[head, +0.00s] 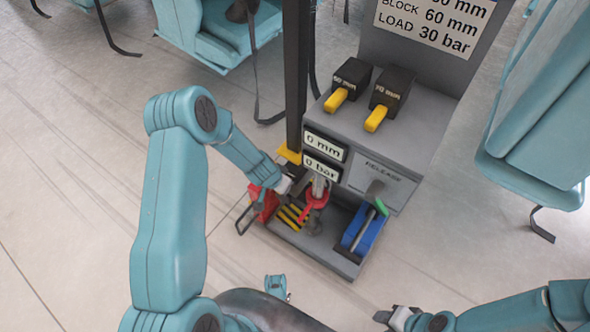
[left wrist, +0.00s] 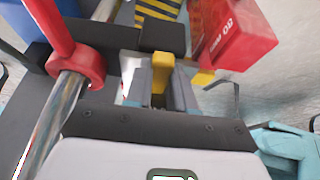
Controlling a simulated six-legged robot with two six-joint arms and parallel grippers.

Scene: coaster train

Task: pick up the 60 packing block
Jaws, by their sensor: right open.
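Two dark packing blocks stand on the grey shelf of the stand in the head view, each with a yellow handle at its front. My left gripper (head: 290,188) is low at the front of the stand, well below both blocks. In the left wrist view a yellow piece (left wrist: 160,75) shows between its fingers; whether they grip it is unclear. My right gripper (head: 392,316) is open at the bottom edge, away from the stand.
A red ring (head: 316,195) on a metal rod is beside my left gripper. A red box (left wrist: 235,35) with upside-down lettering is also close. A blue part with a green-tipped lever (head: 366,228) sits at the right of the base. A dark post (head: 296,70) rises left of the shelf.

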